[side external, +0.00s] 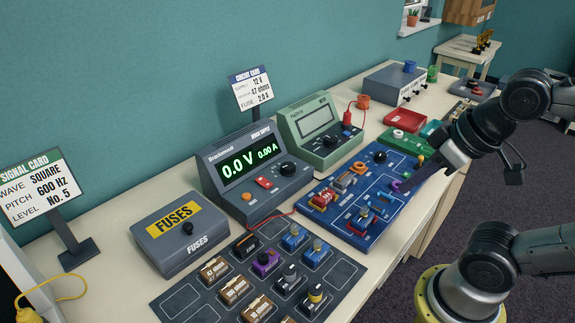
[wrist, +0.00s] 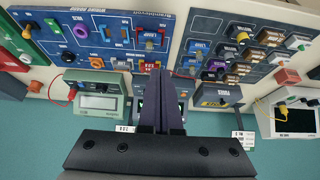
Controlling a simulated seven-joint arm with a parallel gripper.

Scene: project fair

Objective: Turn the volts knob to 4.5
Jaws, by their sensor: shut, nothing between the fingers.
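The grey bench supply (side external: 228,200) stands on the table against the wall, its green display (side external: 250,162) reading 0.0 V and 0.00 A. A large black knob (side external: 289,169) is on its front right; its lettering is too small to read. A red switch (side external: 263,183) and an orange button (side external: 247,196) are beside it. In the wrist view my shut fingers (wrist: 159,73) hide most of the supply (wrist: 182,104).
A green multimeter (side external: 312,128) stands right of the supply, with a red lead. A grey fuses box (side external: 180,242) is to its left. A tray of component blocks (side external: 183,302) lies in front. A circuit card (side external: 250,90) stands behind. A red wire (side external: 283,213) runs near the supply's front.

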